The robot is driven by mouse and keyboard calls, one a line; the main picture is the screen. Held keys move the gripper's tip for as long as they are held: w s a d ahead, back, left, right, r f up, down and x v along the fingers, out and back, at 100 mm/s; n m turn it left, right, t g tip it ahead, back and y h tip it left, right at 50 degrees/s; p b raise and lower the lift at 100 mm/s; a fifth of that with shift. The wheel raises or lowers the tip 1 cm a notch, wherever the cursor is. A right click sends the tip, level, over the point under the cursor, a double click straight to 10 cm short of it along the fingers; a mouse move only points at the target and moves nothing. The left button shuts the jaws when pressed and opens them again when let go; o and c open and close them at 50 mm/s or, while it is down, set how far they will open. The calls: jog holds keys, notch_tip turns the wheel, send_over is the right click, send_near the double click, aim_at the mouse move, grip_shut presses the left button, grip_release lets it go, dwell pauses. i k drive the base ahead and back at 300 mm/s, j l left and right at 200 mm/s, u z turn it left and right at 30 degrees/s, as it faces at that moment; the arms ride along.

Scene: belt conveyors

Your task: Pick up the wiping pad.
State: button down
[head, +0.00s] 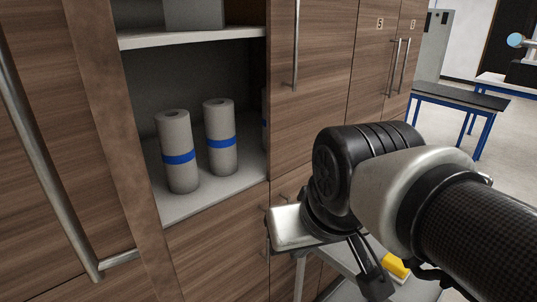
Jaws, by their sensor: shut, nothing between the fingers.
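A yellow block (395,266), which looks like the wiping pad, lies on a grey cart or table (343,262) at the lower right. My arm hides part of it. My gripper (374,287) points down at the lower middle, just left of the yellow block in the picture. Its dark fingers look closed with nothing held. I cannot tell how far above the surface it is.
An open cabinet shelf (205,200) at the left holds paper rolls with blue bands (178,150). A pale box-like part (292,228) shows beside my wrist. Wooden cabinet doors (310,110) stand behind. A dark-topped table (460,97) stands far right, with clear floor around it.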

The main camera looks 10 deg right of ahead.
aim_at(398, 273)
jog(key=l+z, duration=0.2)
jog(key=z, duration=0.15)
jog(key=l+z, duration=0.2)
jog(key=z, duration=0.15)
jog(key=l+z, duration=0.2)
jog(key=z, duration=0.2)
jog(key=l+u, duration=0.15)
jog(key=l, duration=0.55)
